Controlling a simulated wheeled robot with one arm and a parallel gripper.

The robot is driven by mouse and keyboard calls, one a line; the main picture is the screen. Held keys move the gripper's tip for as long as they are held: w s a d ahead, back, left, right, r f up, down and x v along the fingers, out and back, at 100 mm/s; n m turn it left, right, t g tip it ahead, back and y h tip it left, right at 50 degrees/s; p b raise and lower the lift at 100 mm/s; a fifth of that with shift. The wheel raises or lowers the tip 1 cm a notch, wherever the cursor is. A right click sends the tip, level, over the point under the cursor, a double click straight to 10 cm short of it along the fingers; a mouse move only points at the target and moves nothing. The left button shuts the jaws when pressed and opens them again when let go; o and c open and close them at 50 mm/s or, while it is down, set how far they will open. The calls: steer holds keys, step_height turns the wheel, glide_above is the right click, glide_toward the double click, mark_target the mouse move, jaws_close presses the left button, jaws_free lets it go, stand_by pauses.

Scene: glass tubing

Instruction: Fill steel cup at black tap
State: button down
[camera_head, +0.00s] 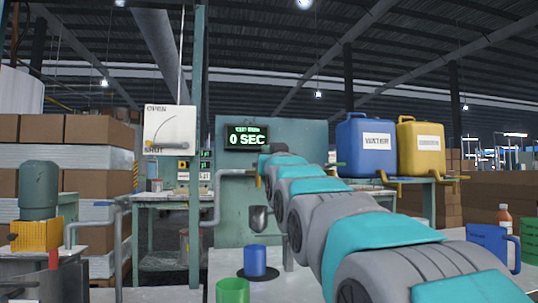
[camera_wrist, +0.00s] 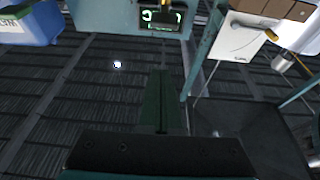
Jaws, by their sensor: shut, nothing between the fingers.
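My gripper (camera_wrist: 160,76) is shut and empty in the wrist view, its dark green fingers together. In the head view my arm reaches from the lower right towards the green panel, and the fingertips cannot be made out. A grey metal cup-like vessel (camera_head: 258,219) shows in front of the panel, left of my arm; I cannot tell if it is the steel cup or a fixed part. A blue cup (camera_head: 255,260) stands upright on a dark round pad (camera_head: 258,275). I cannot make out a black tap.
A green cup (camera_head: 232,291) stands in front. The timer display (camera_head: 246,138) reads 0 SEC. A white OPEN/SHUT board (camera_head: 170,130) is left. Blue (camera_head: 365,160) and yellow (camera_head: 420,163) jugs stand on a right shelf. A blue jug (camera_head: 488,243) and bottle (camera_head: 503,221) stand right.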

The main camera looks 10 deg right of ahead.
steer(key=shift+x, duration=3.75)
step_height(320, 180, down, 4)
steer(key=shift+f, duration=0.1)
step_height(320, 180, down, 3)
steer(key=t+b, duration=0.4)
steer(key=b, duration=0.1)
steer(key=shift+w+f, duration=0.1)
steer(key=shift+f, duration=0.1)
